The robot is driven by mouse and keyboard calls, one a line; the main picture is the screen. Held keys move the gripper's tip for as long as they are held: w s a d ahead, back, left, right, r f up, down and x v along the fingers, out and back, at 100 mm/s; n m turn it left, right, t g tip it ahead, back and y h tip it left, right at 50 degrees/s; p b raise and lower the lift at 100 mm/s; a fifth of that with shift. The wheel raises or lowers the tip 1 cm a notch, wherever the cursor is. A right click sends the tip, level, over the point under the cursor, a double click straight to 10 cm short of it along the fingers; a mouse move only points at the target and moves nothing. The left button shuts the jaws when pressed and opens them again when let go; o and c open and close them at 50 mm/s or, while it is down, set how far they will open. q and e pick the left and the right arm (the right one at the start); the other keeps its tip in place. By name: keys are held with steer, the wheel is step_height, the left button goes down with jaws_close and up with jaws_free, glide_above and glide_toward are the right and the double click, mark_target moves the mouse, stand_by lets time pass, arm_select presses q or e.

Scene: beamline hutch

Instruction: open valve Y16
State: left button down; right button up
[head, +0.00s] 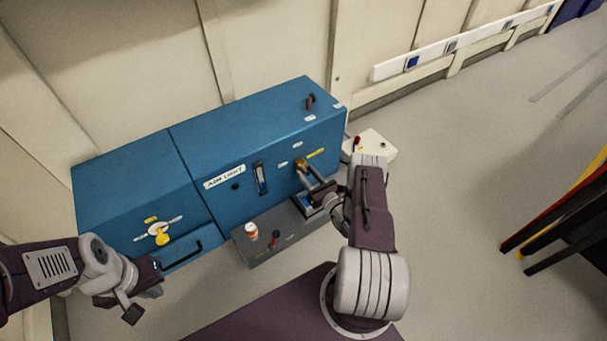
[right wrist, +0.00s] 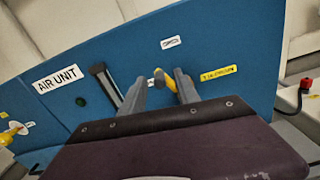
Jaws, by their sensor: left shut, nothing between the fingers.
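A small valve with a yellow handle (head: 301,163) sits on the front of the blue cabinet (head: 255,125), beside a yellow label (head: 316,153) that I cannot read. My right gripper (head: 304,176) is at this handle. In the right wrist view the yellow handle (right wrist: 164,79) lies between the fingertips of the right gripper (right wrist: 160,82), which stand apart; it is close to the right finger. Another yellow handle (head: 161,236) is on a round white plate on the left cabinet section, under a yellow label. My left gripper (head: 142,300) is shut and empty, below and left of it.
The "AIR UNIT" label (head: 225,177) and a gauge slot (head: 261,178) are left of the valve. A grey ledge (head: 265,253) carries an orange-and-white container (head: 251,231) and a red-topped switch (head: 274,241). A pale box (head: 378,146) stands right of the cabinet.

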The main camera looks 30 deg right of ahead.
steer(key=shift+w+a, duration=0.1)
steer(key=shift+w, duration=1.1)
jaws_close()
steer(key=shift+s+a+f, duration=0.1)
steer(key=shift+a+f, duration=0.05)
stand_by(0.3)
